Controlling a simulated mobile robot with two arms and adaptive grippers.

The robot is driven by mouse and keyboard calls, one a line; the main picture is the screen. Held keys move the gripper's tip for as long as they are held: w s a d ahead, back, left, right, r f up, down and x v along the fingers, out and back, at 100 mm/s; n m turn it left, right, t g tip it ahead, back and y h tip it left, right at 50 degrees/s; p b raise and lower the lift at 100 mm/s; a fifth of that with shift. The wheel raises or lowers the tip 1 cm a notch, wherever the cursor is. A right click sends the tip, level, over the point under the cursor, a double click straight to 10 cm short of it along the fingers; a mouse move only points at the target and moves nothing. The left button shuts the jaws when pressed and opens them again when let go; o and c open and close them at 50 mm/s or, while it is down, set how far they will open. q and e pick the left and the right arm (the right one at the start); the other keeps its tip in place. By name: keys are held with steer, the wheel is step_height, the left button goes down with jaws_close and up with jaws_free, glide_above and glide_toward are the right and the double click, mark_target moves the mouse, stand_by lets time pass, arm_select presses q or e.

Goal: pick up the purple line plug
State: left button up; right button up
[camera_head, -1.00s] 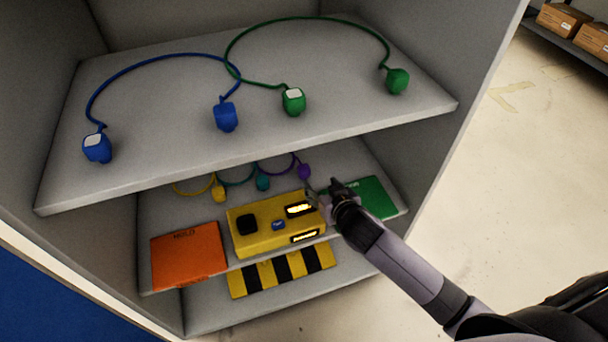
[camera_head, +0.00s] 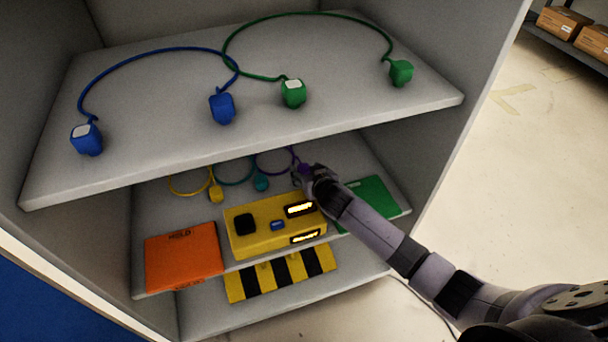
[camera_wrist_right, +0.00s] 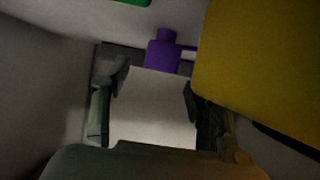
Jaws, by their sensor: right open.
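The purple line plug (camera_head: 304,167) is on the middle shelf, behind the yellow box, mostly hidden by my right gripper in the head view. In the right wrist view the purple plug (camera_wrist_right: 163,52) shows at the upper middle, just beyond the fingers. My right gripper (camera_head: 302,177) is open, close in front of the plug; its fingers (camera_wrist_right: 146,100) have only bare pale shelf between them. A purple cable (camera_head: 268,155) runs left from the plug. My left gripper is not in view.
The yellow box (camera_head: 260,225) stands close to my right gripper, and fills the right of the wrist view (camera_wrist_right: 255,60). A teal plug (camera_head: 261,183) and a yellow plug (camera_head: 215,193) are to the left. The upper shelf (camera_head: 160,120) overhangs. An orange pad (camera_head: 185,262) and green pad (camera_head: 378,197) lie on the shelf.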

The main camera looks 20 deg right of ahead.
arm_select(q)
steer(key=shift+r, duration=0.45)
arm_select(e)
steer(key=shift+w+f, duration=0.15)
steer(key=shift+w, duration=0.2)
steer(key=shift+c, duration=0.5)
steer(key=c, duration=1.2)
steer(key=shift+o, duration=0.2)
